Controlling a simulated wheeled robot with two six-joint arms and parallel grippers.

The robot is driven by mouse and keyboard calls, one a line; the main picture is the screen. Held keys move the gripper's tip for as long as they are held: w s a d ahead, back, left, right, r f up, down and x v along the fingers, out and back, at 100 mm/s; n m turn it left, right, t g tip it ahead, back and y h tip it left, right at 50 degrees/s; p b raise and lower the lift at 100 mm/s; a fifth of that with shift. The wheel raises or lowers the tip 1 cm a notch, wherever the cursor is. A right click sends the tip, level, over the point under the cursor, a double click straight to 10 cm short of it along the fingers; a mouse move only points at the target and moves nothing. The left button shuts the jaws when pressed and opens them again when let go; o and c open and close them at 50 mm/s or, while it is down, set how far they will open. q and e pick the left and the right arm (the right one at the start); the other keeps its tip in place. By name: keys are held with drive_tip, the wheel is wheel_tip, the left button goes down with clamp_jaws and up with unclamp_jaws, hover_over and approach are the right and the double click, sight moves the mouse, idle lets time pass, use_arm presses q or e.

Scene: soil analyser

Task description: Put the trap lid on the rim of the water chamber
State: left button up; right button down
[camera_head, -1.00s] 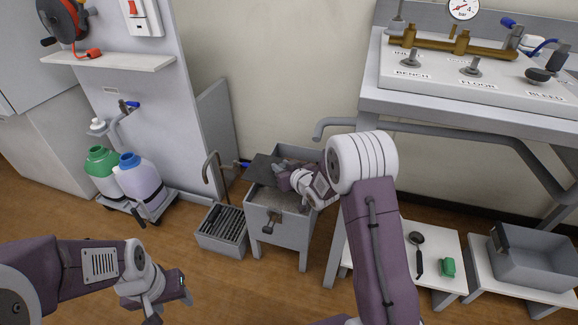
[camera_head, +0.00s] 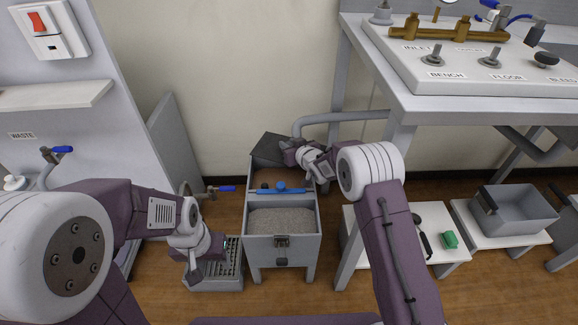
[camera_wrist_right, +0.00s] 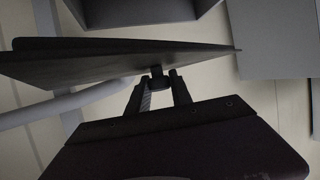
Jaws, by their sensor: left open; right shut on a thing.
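The trap is a grey box on legs (camera_head: 283,252). Its near chamber holds grey grit, and its far chamber (camera_head: 294,178), likely the water chamber, looks brownish inside. The dark flat trap lid (camera_head: 268,149) is at the back of the far chamber, tilted. My right gripper (camera_head: 290,152) is shut on it; the right wrist view shows the fingers (camera_wrist_right: 158,84) closed on a small knob on the plate (camera_wrist_right: 110,62). Whether the lid touches the rim cannot be told. My left gripper (camera_head: 212,250) is open and empty over the floor grate, left of the trap.
A blue bar (camera_head: 278,190) lies across the trap between the chambers. A slotted floor drain (camera_head: 228,272) stands beside the trap. A bench with a valve panel (camera_head: 455,60) is at right, its grey pipe (camera_head: 345,118) close behind my right gripper. Low stands hold a grey bin (camera_head: 520,210) and a green object (camera_head: 450,240).

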wheel_tip(320, 180, down, 8)
drive_tip(key=b, duration=0.4)
drive_tip(key=shift+f, duration=0.25)
drive_tip(key=c, duration=1.1)
unclamp_jaws()
drive_tip(key=shift+c, duration=0.2)
